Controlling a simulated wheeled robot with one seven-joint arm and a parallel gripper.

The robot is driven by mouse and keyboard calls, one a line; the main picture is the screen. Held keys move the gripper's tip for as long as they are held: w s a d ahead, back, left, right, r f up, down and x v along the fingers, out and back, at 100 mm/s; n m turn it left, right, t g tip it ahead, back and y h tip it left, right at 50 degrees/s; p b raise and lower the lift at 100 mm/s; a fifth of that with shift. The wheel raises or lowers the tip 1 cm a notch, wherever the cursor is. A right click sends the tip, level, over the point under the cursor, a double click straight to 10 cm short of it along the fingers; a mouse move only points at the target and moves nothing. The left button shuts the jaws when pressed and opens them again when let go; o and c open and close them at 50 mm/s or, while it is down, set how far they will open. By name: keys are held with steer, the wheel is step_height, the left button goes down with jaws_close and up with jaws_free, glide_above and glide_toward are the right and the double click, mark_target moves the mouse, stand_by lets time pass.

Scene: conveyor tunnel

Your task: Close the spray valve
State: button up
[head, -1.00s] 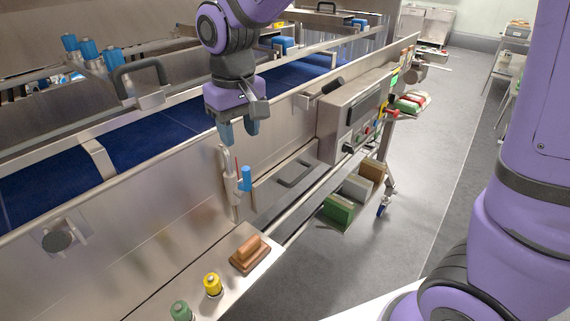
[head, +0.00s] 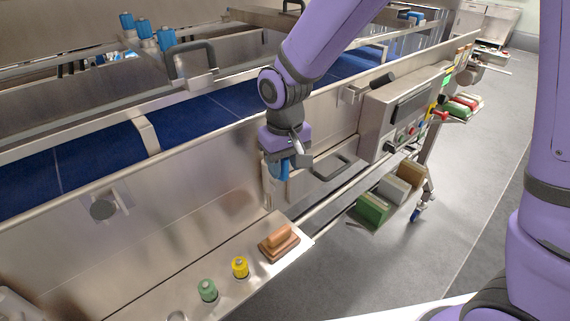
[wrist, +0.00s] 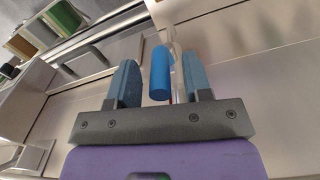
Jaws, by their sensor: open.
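The spray valve's blue handle (wrist: 159,74) shows in the wrist view as an upright blue cylinder, with a pale pipe behind it. My gripper (wrist: 163,80) is open, with one blue-grey finger on each side of the handle. Gaps show between the handle and both fingers. In the head view, my gripper (head: 283,170) points down at the valve's metal pipe (head: 267,188) on the conveyor's side wall. There the gripper hides most of the valve, and I cannot clearly tell the handle from the fingers.
A control box (head: 400,115) with buttons stands to the right. Below, a shelf holds a brown block (head: 279,243), a yellow-capped item (head: 240,267) and a green one (head: 207,290). The blue conveyor belt (head: 100,160) runs behind the wall. Coloured bins (head: 372,209) sit low at right.

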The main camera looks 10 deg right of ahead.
steer(key=shift+f, duration=0.2)
jaws_close()
steer(key=shift+s+a, duration=0.1)
steer(key=s+a+f+t+h, duration=0.4)
steer(key=t+h, duration=0.6)
steer(key=h, duration=0.5)
steer(key=shift+a+f, duration=0.95)
steer(key=shift+f, duration=0.7)
